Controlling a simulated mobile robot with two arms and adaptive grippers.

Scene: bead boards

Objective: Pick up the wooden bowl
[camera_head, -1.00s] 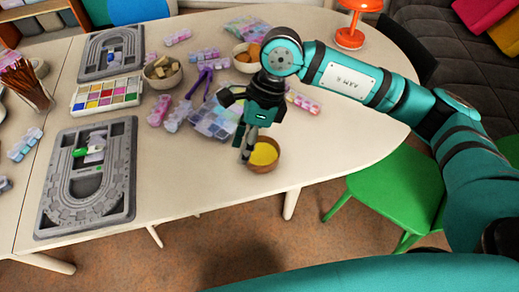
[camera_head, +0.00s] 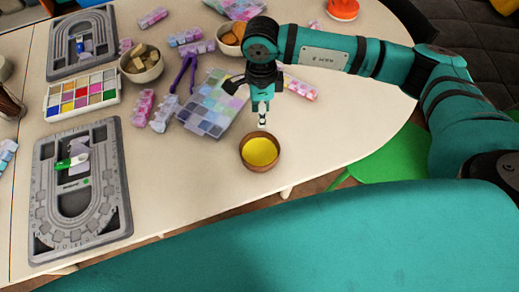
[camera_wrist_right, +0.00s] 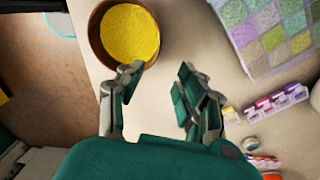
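The wooden bowl (camera_head: 247,162), brown and filled with something yellow, stands upright near the table's front edge. It also shows at the top of the right wrist view (camera_wrist_right: 98,43). My right gripper (camera_head: 263,122) is just behind the bowl in the head view, with its fingers pointing down. In the right wrist view the gripper (camera_wrist_right: 160,80) is open, with nothing between its fingers. Its left fingertip overlaps the bowl's near rim there; I cannot tell whether they touch. My left gripper is not in view.
A bead box (camera_head: 208,108) lies left of the gripper. Purple tongs (camera_head: 185,70), small bead cases (camera_head: 143,107) and a bowl of pieces (camera_head: 140,64) are farther left. Grey bead boards (camera_head: 118,200) lie at far left. The table right of the bowl is clear.

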